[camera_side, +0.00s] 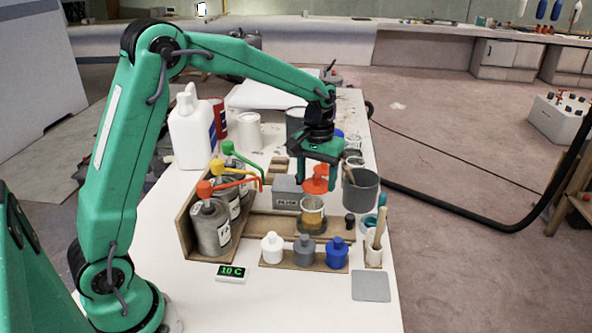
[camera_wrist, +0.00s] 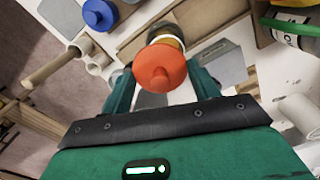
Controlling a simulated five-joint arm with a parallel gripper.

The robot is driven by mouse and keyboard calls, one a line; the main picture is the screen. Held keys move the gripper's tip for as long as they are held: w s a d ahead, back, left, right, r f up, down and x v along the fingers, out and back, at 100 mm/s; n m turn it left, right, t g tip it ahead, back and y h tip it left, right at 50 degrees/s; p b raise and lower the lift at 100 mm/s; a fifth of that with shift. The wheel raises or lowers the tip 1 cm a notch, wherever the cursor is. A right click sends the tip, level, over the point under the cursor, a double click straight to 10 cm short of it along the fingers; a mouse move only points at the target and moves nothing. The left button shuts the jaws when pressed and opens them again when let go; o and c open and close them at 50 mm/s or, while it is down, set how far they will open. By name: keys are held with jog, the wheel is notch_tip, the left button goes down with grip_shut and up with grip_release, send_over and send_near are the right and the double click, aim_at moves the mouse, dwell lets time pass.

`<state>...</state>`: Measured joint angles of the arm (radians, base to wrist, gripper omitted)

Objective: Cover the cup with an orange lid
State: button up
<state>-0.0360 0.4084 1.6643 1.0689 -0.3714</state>
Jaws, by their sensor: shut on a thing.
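In the wrist view the round lid (camera_wrist: 160,68) sits between the fingertips (camera_wrist: 162,82). In the wrist view the lid hides most of the cup (camera_wrist: 168,38).
Pump bottles (camera_side: 210,228) stand left of the cup. A grey pot (camera_side: 360,192) is close on the right. A grey box (camera_side: 287,193) is behind left. A display (camera_side: 231,273) reads 10 C.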

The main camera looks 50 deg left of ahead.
aim_at(313, 184)
jog(key=shift+a, duration=0.6)
jog(key=shift+f, duration=0.1)
jog(key=shift+f, duration=2.2)
jog(key=shift+f, duration=0.55)
dwell(1.0)
jog(key=o, duration=1.3)
jog(key=shift+o, duration=0.2)
jog(key=shift+r, duration=0.1)
jog(key=shift+r, duration=2.45)
